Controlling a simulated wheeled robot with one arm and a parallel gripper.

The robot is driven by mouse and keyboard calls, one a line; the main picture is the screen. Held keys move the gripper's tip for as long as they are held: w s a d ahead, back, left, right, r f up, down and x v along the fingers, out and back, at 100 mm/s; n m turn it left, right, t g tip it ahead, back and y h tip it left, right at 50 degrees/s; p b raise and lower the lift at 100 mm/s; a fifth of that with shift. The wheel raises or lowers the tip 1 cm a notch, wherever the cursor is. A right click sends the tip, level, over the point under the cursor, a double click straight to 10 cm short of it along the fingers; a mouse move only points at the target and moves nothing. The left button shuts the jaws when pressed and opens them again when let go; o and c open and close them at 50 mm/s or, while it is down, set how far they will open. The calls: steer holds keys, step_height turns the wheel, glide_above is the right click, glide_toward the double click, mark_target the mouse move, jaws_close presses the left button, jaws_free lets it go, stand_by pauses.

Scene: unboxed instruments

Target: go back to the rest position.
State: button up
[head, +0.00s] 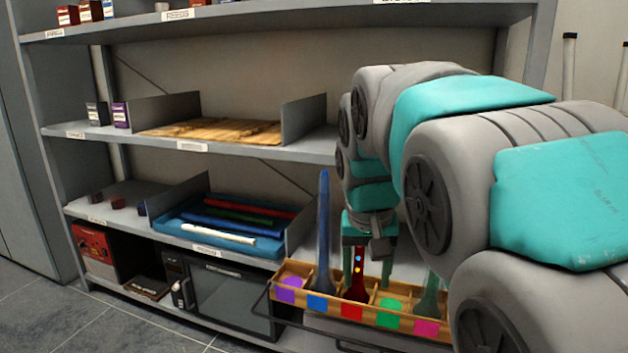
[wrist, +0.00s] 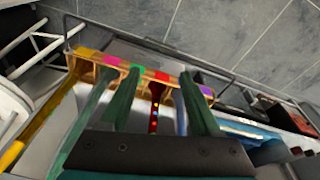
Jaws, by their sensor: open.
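My gripper (head: 368,268) is open, its green fingers pointing down over the wooden box (head: 395,318). A red instrument with coloured dots (head: 355,288) stands upright in the box by the red patch. In the wrist view the red instrument (wrist: 155,108) shows between my open fingers (wrist: 160,85), with gaps on both sides. A tall blue instrument (head: 324,240) stands by the blue patch. A grey-green instrument (head: 430,298) stands by the pink patch. The purple and green compartments show bare coloured discs. My arm hides the box's right end in the head view.
The grey shelf unit surrounds the box on the left and behind. A dark rail runs along the box's front. Tiled floor (head: 150,335) is clear at lower left.

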steer(key=s+d+f+g, duration=0.1)
steer(key=s+d+f, duration=0.1)
steer(key=s+f, duration=0.3)
steer(key=s+d+f+g, duration=0.1)
steer(key=s+f, duration=0.5)
steer(key=s, duration=0.7)
steer(key=s+d+f+n+g, duration=0.1)
steer(key=s+d+f, duration=0.2)
steer(key=s+f, duration=0.3)
steer(key=s, duration=0.3)
steer(key=shift+g+y, duration=0.3)
steer(key=shift+g, duration=0.1)
